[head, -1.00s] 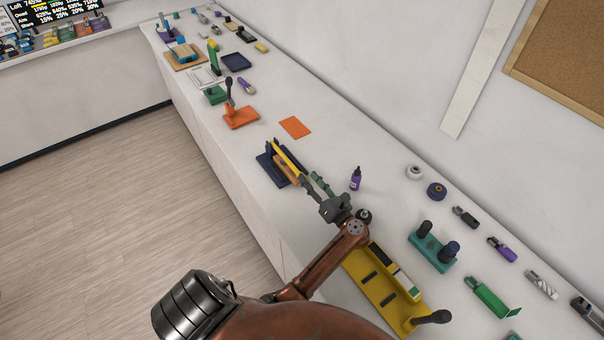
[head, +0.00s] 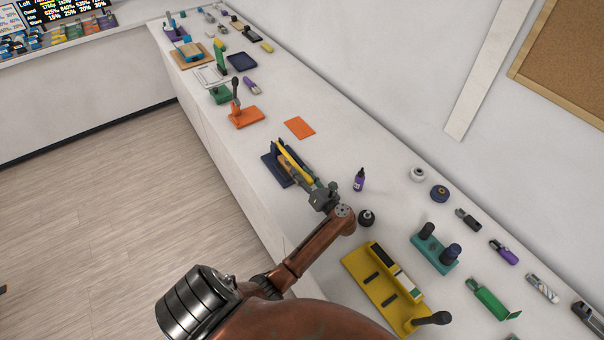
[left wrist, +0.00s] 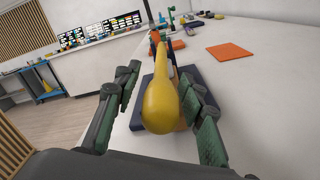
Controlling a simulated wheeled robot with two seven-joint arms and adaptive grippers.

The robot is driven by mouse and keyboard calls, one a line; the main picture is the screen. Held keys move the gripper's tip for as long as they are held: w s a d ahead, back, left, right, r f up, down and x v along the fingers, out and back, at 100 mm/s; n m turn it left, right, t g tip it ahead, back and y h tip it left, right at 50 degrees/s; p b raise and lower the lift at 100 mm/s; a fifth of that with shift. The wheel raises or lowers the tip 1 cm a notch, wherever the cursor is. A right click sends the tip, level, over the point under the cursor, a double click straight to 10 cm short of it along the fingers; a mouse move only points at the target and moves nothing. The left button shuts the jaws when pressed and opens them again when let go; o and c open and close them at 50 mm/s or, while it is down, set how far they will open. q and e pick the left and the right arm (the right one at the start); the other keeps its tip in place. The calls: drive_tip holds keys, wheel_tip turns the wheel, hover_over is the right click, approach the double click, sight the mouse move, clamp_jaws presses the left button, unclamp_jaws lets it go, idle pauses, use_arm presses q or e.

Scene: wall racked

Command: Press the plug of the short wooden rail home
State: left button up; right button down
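A dark navy base (head: 273,171) stands on the counter, with a long yellow piece (head: 285,157) rising along it. My left gripper (head: 303,173) is at the near end of this stand and hides part of it. In the left wrist view, the yellow piece (left wrist: 163,105) has a rounded near end between my open fingers (left wrist: 160,75), with gaps showing on both sides. A small strip of tan wood (left wrist: 180,125) shows behind it, above the navy base (left wrist: 138,120). The wooden rail is mostly hidden, and I cannot make out its plug. My right gripper is not in view.
An orange sheet (head: 299,127) and an orange stand (head: 246,117) lie beyond. A purple bottle (head: 359,180) and a dark round knob (head: 366,217) stand close to my left arm. A yellow fixture (head: 372,283) and a teal stand (head: 432,252) are nearer, at right.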

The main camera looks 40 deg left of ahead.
use_arm(q)
drive_tip(key=shift+c, duration=0.3)
clamp_jaws()
idle(0.3)
